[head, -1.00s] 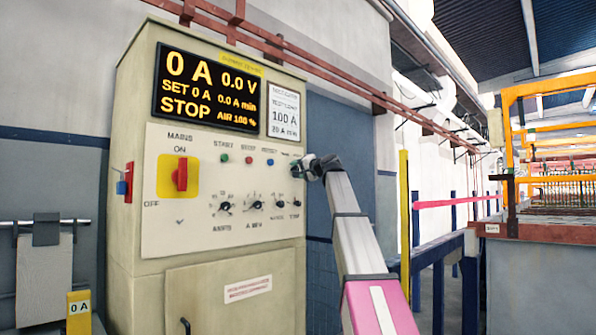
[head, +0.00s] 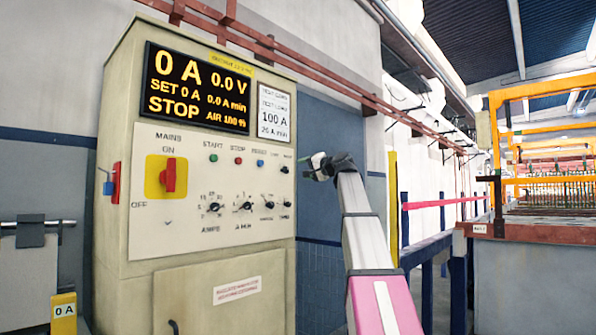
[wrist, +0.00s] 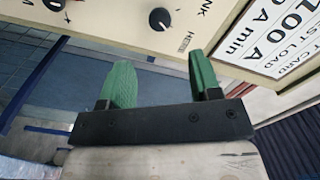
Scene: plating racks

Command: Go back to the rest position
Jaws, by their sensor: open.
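My gripper (head: 320,166) is at the end of my raised arm, just right of the control cabinet's (head: 218,215) panel edge in the head view. In the wrist view its two green fingers (wrist: 162,84) stand apart with nothing between them. Beyond them are a black knob (wrist: 159,19) on the cream panel and a white card reading 100 A (wrist: 285,35). The gripper looks clear of the cabinet.
The cabinet's display (head: 197,88) reads 0 A and STOP. A red mains switch (head: 169,176) on a yellow plate points to ON. Blue railings (head: 429,262) and a tank (head: 530,270) under orange frames stand to the right.

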